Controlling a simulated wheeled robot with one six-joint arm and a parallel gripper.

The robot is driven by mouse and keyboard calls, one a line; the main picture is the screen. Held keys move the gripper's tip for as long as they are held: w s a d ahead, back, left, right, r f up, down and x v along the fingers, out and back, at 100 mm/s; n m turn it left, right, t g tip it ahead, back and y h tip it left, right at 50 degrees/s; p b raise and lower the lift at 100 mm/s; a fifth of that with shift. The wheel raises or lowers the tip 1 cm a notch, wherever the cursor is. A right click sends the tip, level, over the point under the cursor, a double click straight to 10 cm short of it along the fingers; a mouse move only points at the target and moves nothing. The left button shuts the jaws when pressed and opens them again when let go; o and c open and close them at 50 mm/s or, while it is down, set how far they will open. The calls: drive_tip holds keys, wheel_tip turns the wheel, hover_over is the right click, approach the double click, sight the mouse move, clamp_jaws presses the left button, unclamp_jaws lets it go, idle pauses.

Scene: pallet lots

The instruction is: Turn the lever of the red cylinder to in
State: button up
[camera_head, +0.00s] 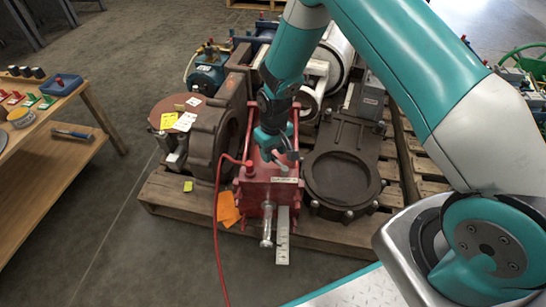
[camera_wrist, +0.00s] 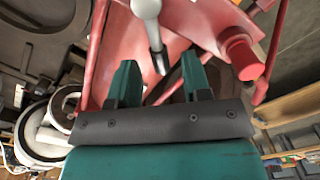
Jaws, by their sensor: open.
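The red cylinder (camera_head: 258,190) lies on the pallet in the middle of the head view, with a silver rod at its front end. It also fills the top of the wrist view (camera_wrist: 195,22). Its lever (camera_wrist: 148,22) shows in the wrist view as a light grey bar with a dark tip pointing down toward the space between my fingers. The lever's in and out marks cannot be read. My gripper (camera_wrist: 159,75) is open, with nothing held between its teal fingers. In the head view my gripper (camera_head: 275,148) is just over the cylinder's back part.
A red hose (camera_head: 217,235) runs from the cylinder to the floor. A brown housing (camera_head: 205,140) stands close on the left and a dark valve body (camera_head: 342,178) on the right. A wooden pallet (camera_head: 170,200) bears them. A workbench (camera_head: 40,125) is at far left; floor between is clear.

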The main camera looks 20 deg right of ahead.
drive_tip(key=shift+f, duration=0.55)
clamp_jaws()
